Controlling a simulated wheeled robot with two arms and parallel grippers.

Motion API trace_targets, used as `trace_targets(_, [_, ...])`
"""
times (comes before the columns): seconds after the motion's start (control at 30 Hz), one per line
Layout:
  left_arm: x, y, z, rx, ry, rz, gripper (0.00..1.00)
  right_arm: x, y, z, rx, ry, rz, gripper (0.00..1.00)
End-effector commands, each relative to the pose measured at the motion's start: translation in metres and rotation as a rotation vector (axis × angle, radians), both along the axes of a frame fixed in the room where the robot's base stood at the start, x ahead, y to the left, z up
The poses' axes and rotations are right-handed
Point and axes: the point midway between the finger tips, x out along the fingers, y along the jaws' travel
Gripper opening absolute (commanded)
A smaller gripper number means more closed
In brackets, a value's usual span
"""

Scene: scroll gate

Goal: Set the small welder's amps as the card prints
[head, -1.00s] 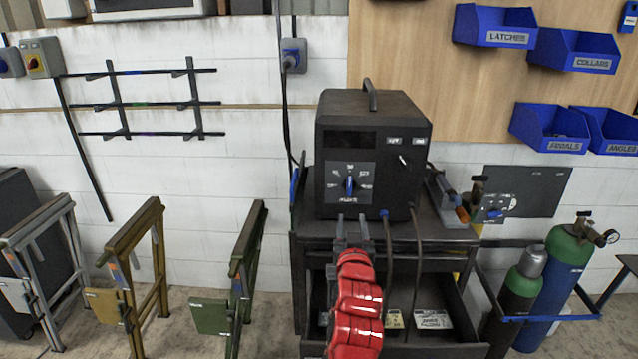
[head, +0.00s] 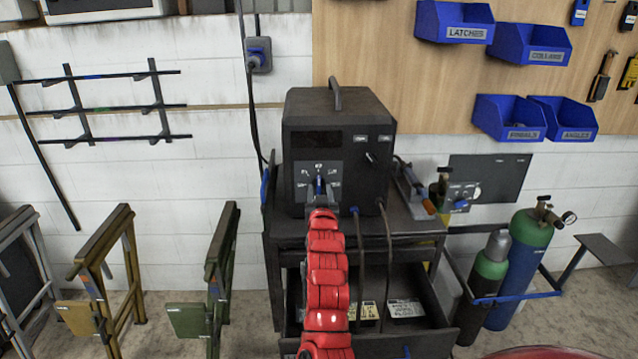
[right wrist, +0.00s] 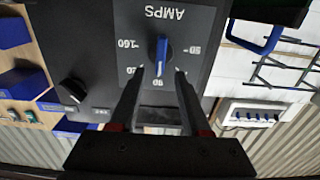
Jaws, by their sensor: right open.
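The dark welder (head: 340,110) stands on a black cart. Its front has an amps dial plate (head: 302,180) with a blue pointer knob, (right wrist: 162,48) seen upside down in the right wrist view. The knob's bar lies in line with the 90 mark. My right gripper (head: 320,190) is open in front of the dial; its fingertips straddle the line of the knob, just short of it in the right wrist view. The gripper hides part of the dial in the head view. Cards (head: 405,308) lie in the cart's open drawer; their print is unreadable. My left gripper is not in view.
Cables hang from the welder's front over the drawer (head: 400,342). A small panel with a blue knob (head: 462,196) stands on the cart's right. Gas cylinders (head: 520,260) stand at right, folding stands (head: 215,270) at left. Blue bins (head: 508,118) hang on the wall.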

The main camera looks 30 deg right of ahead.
Motion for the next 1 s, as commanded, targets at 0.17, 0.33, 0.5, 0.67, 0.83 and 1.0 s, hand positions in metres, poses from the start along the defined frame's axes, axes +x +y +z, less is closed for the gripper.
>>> trace_targets(0.17, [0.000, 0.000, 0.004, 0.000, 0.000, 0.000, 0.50, 0.019, -0.011, 0.001, -0.002, 0.002, 0.001, 0.47])
trace_targets(0.33, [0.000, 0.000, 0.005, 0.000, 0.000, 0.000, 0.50, 0.028, -0.017, 0.001, -0.001, 0.001, 0.000, 0.47])
trace_targets(0.5, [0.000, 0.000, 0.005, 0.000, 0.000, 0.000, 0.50, 0.031, -0.019, 0.000, -0.001, 0.003, 0.000, 0.47])
trace_targets(0.67, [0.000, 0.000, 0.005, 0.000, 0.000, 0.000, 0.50, 0.031, -0.019, -0.001, 0.000, 0.001, 0.000, 0.47])
trace_targets(0.83, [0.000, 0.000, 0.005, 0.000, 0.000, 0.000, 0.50, 0.031, -0.019, -0.001, 0.000, 0.001, 0.001, 0.25])
trace_targets(1.0, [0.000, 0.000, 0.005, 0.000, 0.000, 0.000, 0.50, 0.031, -0.019, 0.000, 0.000, 0.001, 0.001, 0.00])
